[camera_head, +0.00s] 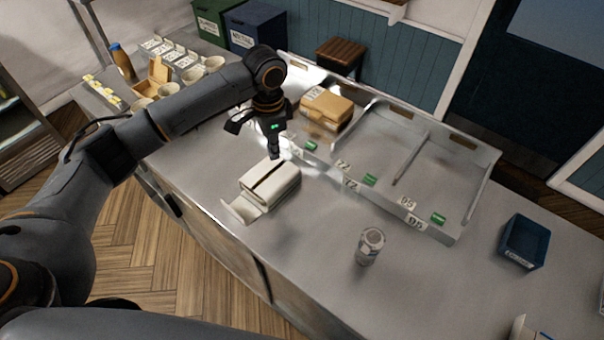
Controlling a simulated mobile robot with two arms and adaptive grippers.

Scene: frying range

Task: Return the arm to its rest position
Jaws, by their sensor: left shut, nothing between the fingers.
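My left arm comes in from the left and reaches over the steel counter (315,235). My right gripper is not in view.
A divided metal tray (435,228) with numbered tags holds a cardboard box (326,108) in its left bay. A can-like shaker (369,246) stands in front, and a dark blue bin (523,242) is at right. Cups (193,76) and a bottle (122,62) stand back left.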

